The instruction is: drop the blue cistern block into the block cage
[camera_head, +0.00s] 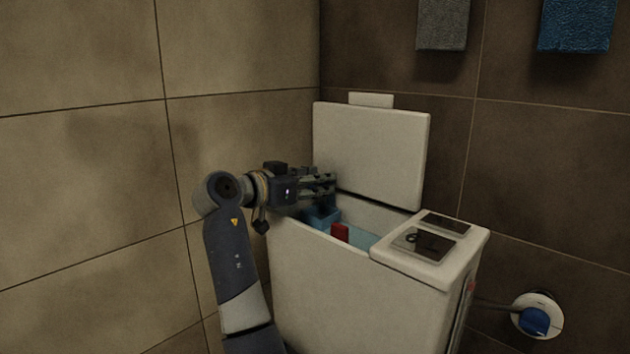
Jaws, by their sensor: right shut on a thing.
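My right gripper (325,186) is over the left end of the open white cistern (335,295), with its fingers pointing right. It is shut on the blue cistern block (322,217), which shows just below the fingers, inside or at the mouth of the cistern. The fingers and the cistern's front wall hide part of the block. I cannot make out a block cage in this view. My left gripper is not in view.
A red block (340,232) shows in the cistern beside the blue one, near light blue water (362,238). The raised lid (370,152) stands behind the opening. A panel top (440,245) covers the right end. A blue-handled wall valve (536,320) is at lower right.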

